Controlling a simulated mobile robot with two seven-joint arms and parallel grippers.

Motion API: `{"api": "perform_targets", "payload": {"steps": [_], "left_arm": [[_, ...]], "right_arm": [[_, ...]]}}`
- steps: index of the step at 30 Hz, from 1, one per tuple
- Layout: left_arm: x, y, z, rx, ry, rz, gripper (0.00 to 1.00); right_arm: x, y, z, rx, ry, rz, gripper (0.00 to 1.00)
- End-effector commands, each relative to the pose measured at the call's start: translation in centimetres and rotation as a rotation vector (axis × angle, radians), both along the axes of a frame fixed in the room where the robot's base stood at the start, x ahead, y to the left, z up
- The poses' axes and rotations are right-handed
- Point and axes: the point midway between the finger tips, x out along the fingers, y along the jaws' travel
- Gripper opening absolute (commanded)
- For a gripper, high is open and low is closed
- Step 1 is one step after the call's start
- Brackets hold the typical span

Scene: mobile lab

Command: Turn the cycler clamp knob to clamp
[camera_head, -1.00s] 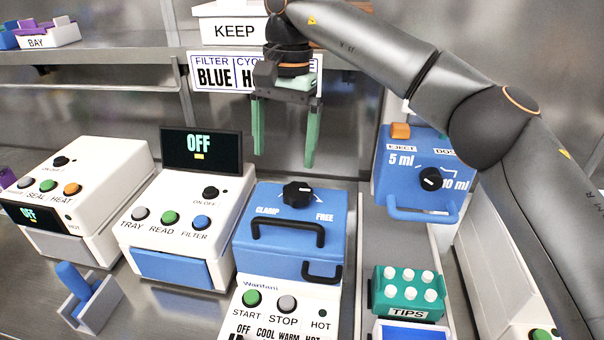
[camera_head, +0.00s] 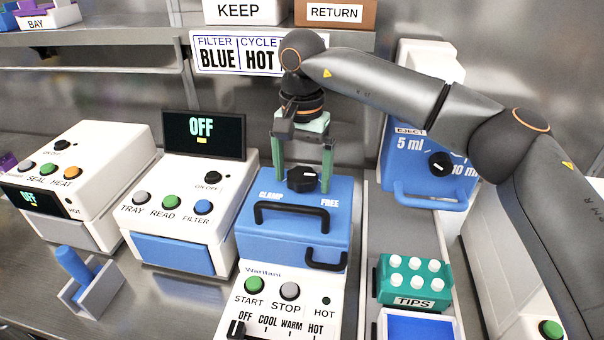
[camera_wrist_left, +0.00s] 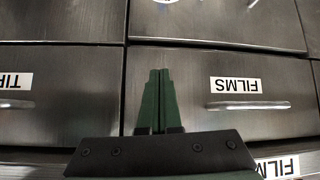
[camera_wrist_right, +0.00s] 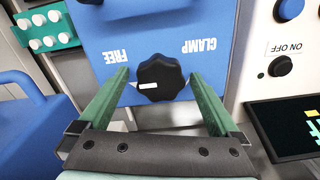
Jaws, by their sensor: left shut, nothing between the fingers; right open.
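The black clamp knob (camera_head: 303,180) sits on top of the blue cycler lid (camera_head: 292,218), between the words CLAMP on the left and FREE on the right. In the right wrist view the knob (camera_wrist_right: 160,78) has its white mark on the side of FREE. My right gripper (camera_head: 302,187) points down with its green fingers open, one on each side of the knob. In the right wrist view a gap shows between the knob and each finger. My left gripper (camera_wrist_left: 159,75) is shut and empty in front of grey drawers, outside the head view.
A reader (camera_head: 187,220) with an OFF screen stands left of the cycler. A blue pipette unit (camera_head: 422,170) and a green tips rack (camera_head: 412,281) stand to its right. A sign (camera_head: 237,54) reading BLUE and HOT hangs behind. Black handles (camera_head: 290,210) stick out from the lid.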

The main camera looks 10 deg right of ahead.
Motion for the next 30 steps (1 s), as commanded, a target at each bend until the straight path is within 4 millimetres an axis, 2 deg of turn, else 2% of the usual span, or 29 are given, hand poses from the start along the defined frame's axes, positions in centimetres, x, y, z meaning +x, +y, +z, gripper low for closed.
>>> {"api": "perform_targets", "payload": {"steps": [9, 30], "left_arm": [[0.01, 0.03, 0.01, 0.001, 0.0, -0.001, 0.0], [-0.55, 0.09, -0.3, 0.002, 0.011, 0.0, 0.0]], "right_arm": [[-0.01, 0.0, -0.26, 0.0, 0.0, 0.0, 0.97], [-0.02, 0.02, -0.2, 0.0, 0.0, 0.001, 0.18]]}}
